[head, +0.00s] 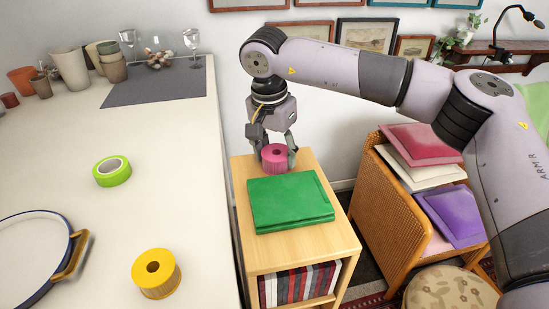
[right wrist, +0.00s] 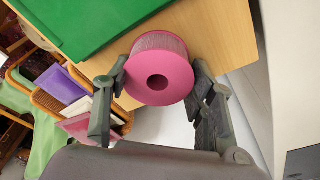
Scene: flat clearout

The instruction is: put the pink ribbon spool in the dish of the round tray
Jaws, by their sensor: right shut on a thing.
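The pink ribbon spool (head: 275,157) is between the fingers of my right gripper (head: 273,152), above the back part of a small wooden cabinet's top. In the right wrist view the spool (right wrist: 160,72) shows its round face and dark centre hole, with a finger of the right gripper (right wrist: 160,85) on each side. The right gripper is shut on it. The round tray (head: 70,225) is at the left edge of the white table, cut off by the frame; its dark blue rim and a wooden handle show. My left gripper is not in view.
A yellow spool (head: 156,273) and a green tape roll (head: 112,171) stand on the white table (head: 190,190). A green folder (head: 290,202) lies on the wooden cabinet (head: 335,240). Pots and glasses stand at the back left. The middle of the table is clear.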

